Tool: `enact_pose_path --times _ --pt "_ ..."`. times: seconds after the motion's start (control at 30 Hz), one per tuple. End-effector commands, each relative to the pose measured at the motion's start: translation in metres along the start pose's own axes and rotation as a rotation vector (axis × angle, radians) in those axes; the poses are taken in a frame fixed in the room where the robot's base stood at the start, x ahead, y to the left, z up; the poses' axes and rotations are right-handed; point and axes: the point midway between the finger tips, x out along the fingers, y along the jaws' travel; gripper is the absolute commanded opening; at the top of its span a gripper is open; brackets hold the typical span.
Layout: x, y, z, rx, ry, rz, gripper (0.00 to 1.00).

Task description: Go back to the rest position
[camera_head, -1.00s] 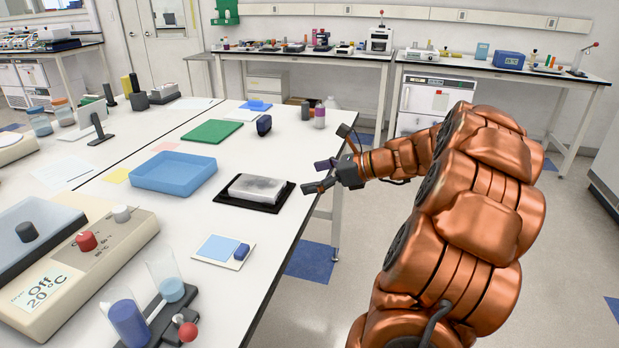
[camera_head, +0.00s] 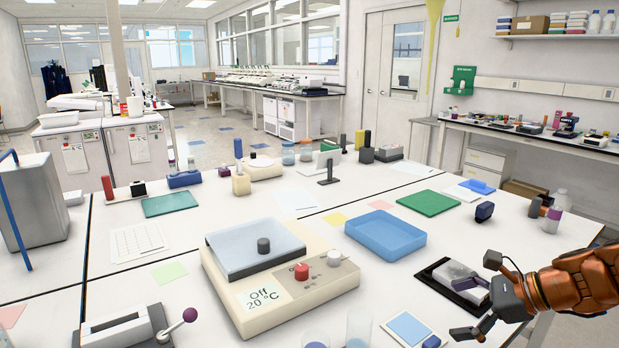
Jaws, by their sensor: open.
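My gripper (camera_head: 482,301) is at the lower right, at the end of my copper-coloured arm. Its dark fingers are spread apart, with nothing seen between them. It is over or beside the right part of a black tray (camera_head: 437,278) that bears a white-grey block (camera_head: 452,272). The fingers hide part of the tray and block; I cannot tell whether they touch. The beige thermal cycler (camera_head: 272,284) stands in the middle of the bench, its display reading "Off 20 °C". Its grey, see-through lid (camera_head: 240,252) with a black knob looks shut.
A blue tray (camera_head: 386,236) and a green mat (camera_head: 428,203) lie behind the block. A dark blue item (camera_head: 484,211) and a bottle (camera_head: 553,214) stand near the bench's right edge. A metal box (camera_head: 38,212) stands at the far left. Several small items stand farther back.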

Motion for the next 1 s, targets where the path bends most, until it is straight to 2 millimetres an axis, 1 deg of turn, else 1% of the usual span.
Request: enact_pose_path --times 0.03,0.1,0.17,0.23,0.3,0.37,0.4,0.5,0.57,0.7,0.83,0.9,1.0 --pt "0.008 0.018 0.022 -0.09 0.026 0.064 1.0" --pt "0.019 0.045 0.038 -0.207 0.057 0.151 1.0" --pt "0.025 0.068 0.05 -0.313 0.084 0.221 1.0" --pt "0.03 0.094 0.061 -0.433 0.111 0.304 1.0" --pt "0.031 0.121 0.07 -0.555 0.136 0.388 1.0" --pt "0.031 0.142 0.076 -0.66 0.154 0.458 1.0" --pt "0.029 0.155 0.079 -0.732 0.165 0.503 1.0" --pt "0.021 0.188 0.083 -0.905 0.186 0.621 1.0" --pt "0.013 0.205 0.084 -1.011 0.201 0.688 1.0" --pt "-0.008 0.24 0.081 -1.251 0.219 0.848 1.0" --pt "-0.029 0.26 0.075 -1.443 0.23 0.977 1.0" --pt "-0.038 0.267 0.071 -1.52 0.232 1.033 1.0" --pt "-0.047 0.273 0.066 -1.596 0.231 1.088 1.0"
